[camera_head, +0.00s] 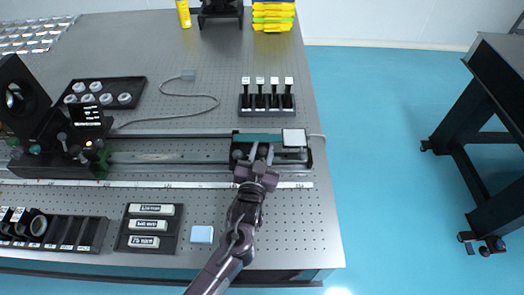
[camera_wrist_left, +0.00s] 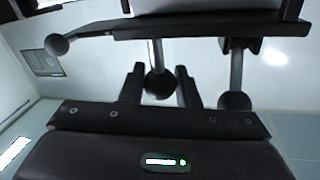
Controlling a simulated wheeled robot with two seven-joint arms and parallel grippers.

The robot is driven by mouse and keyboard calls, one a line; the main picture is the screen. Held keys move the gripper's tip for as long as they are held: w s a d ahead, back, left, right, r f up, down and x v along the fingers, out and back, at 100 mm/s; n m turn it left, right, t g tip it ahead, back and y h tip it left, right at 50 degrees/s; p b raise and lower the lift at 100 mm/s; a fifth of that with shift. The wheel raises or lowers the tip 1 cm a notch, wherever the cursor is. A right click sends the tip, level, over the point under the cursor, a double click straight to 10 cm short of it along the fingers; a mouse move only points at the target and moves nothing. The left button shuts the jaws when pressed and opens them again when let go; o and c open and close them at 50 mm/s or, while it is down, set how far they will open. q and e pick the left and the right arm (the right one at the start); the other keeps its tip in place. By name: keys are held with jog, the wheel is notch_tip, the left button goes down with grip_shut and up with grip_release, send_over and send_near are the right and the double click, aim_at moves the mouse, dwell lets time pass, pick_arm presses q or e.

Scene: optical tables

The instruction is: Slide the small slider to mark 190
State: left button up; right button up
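The dark rail (camera_head: 185,158) runs across the table, with a white ruled scale (camera_head: 150,184) along its front. A carriage with a green top (camera_head: 258,138) and a white block (camera_head: 294,138) sits at its right end. I cannot tell which part is the small slider. My left gripper (camera_head: 262,154) is at the carriage's front, fingers apart. In the left wrist view, a dark ball knob (camera_wrist_left: 158,85) shows between the open fingers (camera_wrist_left: 160,88); contact is unclear. Other ball knobs show at left (camera_wrist_left: 56,44) and right (camera_wrist_left: 235,102). The scale numbers are too small to read. My right gripper is not in view.
A lamp-like device (camera_head: 28,112) stands at the rail's left end. A rack of several dark posts (camera_head: 266,102) stands behind the carriage. A tray of labelled boxes (camera_head: 149,247) and a light blue block (camera_head: 202,234) lie in front. The table's right edge is close to the carriage.

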pick_arm(q)
grip_shut()
jog(key=shift+a, duration=0.25)
jog(key=shift+o, duration=2.4)
grip_release()
jog(key=shift+a, duration=0.1)
jog(key=shift+s, duration=0.1)
jog(key=s+a+b, duration=0.1)
jog(key=s, duration=0.6)
jog(key=shift+s+a, duration=0.2)
jog(key=shift+s, duration=0.1)
